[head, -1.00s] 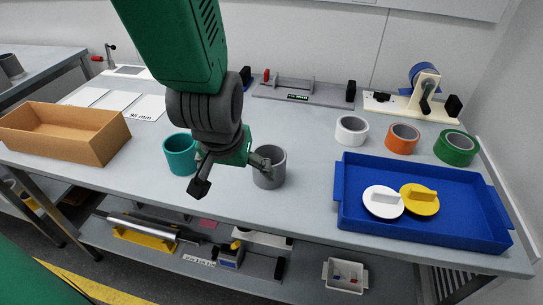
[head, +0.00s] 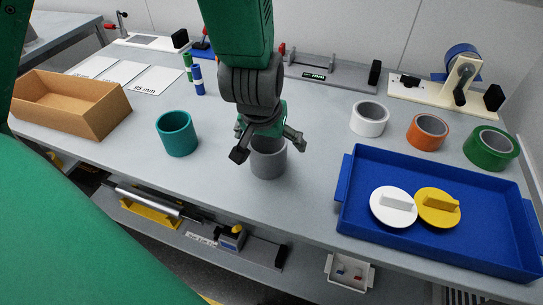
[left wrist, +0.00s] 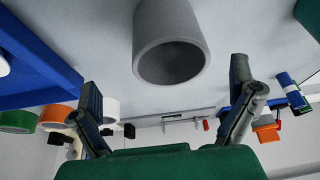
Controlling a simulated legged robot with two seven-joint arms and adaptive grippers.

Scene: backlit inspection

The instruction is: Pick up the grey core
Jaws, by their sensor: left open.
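The grey core (head: 268,168) is a hollow cylinder standing upright near the front middle of the table. My left gripper (head: 269,146) is over it with its two fingers spread to either side of its upper part, open and empty. In the left wrist view the grey core (left wrist: 165,22) shows large, its round opening facing the camera, beyond and between the spread fingers of the left gripper (left wrist: 167,78). I cannot see any contact. My right gripper is not in view.
A teal core (head: 177,134) stands left of the grey one. A blue tray (head: 377,169) with a white and a yellow lid lies right. White (head: 368,119), orange (head: 427,132) and green (head: 490,149) rolls stand behind it. A cardboard box (head: 88,116) is far left.

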